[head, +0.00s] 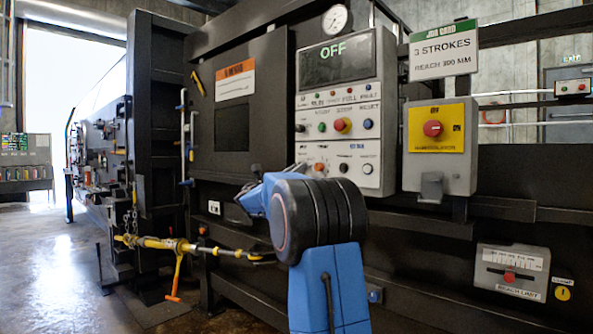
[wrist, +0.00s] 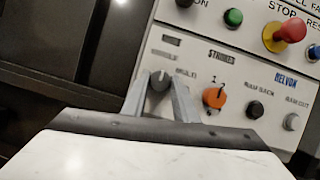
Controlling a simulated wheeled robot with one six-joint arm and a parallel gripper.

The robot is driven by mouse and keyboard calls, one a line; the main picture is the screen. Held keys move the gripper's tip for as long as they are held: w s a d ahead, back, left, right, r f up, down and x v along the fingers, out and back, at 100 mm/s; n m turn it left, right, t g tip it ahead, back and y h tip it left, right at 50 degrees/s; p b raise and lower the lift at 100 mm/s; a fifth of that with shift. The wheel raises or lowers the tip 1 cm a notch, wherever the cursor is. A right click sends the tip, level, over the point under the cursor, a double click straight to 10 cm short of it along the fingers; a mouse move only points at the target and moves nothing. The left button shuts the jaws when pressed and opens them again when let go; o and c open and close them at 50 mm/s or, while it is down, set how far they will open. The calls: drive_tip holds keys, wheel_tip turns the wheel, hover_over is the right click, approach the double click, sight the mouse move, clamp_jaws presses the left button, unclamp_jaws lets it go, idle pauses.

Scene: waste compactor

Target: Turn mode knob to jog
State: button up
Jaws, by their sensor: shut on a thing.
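The mode knob (wrist: 158,78) is a small grey knob at the left of the lower row on the panel. In the wrist view my gripper (wrist: 159,88) has one finger on each side of it and is shut on it. A light mark shows on the knob's top, but I cannot tell which setting it points at. The small labels around it are blurred or partly covered. In the head view my blue and black arm (head: 320,215) stands before the panel's lower left, and the knob and fingertips are hidden.
An orange strokes knob (wrist: 215,97) is close to the right, then a black button (wrist: 254,110). Above are a green button (wrist: 233,17) and a red emergency stop (wrist: 288,32). The panel display (head: 337,65) reads OFF. A job card (head: 443,52) reads 3 strokes, reach 300 mm.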

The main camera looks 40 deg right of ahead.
drive_tip(key=shift+w+m, duration=0.1)
drive_tip(key=shift+m, duration=0.3)
drive_tip(key=shift+w+r+m+g+y, duration=0.15)
drive_tip(key=shift+m+g+y, duration=0.5)
drive_tip(key=shift+m+g, duration=2.05)
drive_tip(key=shift+w+m+g+y, duration=0.1)
drive_tip(key=shift+m+g+y, duration=0.5)
drive_tip(key=shift+m, duration=4.3)
drive_tip(key=shift+w+r+m+g+y, duration=0.15)
drive_tip(key=shift+m+g+y, duration=1)
drive_tip(key=shift+m, duration=2.65)
drive_tip(key=shift+g+h, duration=0.3)
drive_tip(key=shift+g, duration=0.05)
drive_tip(key=o, duration=1.1)
drive_tip(key=shift+c, duration=0.2)
drive_tip(key=shift+a, duration=0.1)
drive_tip(key=v, duration=1.7)
drive_tip(key=shift+f, duration=0.2)
